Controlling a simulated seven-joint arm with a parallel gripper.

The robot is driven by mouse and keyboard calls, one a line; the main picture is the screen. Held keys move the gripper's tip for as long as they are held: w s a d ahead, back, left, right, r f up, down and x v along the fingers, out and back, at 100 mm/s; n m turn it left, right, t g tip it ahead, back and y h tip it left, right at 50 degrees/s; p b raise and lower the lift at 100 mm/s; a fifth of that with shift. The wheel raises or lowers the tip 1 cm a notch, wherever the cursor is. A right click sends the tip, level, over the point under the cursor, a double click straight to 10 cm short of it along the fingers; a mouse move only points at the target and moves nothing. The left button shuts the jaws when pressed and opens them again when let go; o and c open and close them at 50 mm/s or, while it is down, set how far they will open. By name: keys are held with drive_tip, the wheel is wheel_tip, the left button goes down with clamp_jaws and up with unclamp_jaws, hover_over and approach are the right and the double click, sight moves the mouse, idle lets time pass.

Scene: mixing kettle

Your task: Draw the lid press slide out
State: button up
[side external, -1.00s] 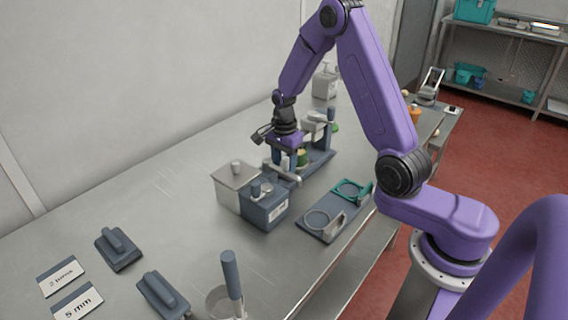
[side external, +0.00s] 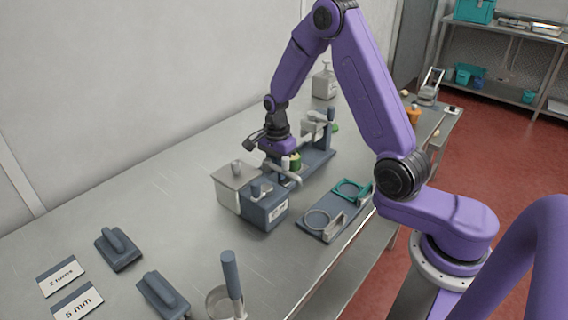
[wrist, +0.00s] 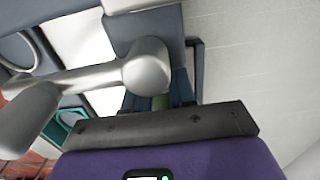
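The lid press (side external: 318,160) stands on the bench, a dark blue-grey base with an upright and a pale grey arm. A small green and orange jar-like piece (side external: 295,162) sits at its near end. A pale grey bar (side external: 287,175), perhaps the slide's handle, sticks out at the near end. My gripper (side external: 281,160) is low at this bar. In the wrist view a grey bar with a rounded knob (wrist: 147,66) crosses in front of my gripper (wrist: 160,98) and hides much of its fingers. Whether they grip anything cannot be told.
A grey box (side external: 233,180) and a dark blue box with a knob (side external: 265,208) stand close by my gripper. A pot with a handle (side external: 231,275) and dark hand tools (side external: 118,248) are nearer.

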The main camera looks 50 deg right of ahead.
drive_tip(key=o, duration=0.3)
drive_tip(key=shift+d, duration=0.1)
drive_tip(key=shift+r, duration=7)
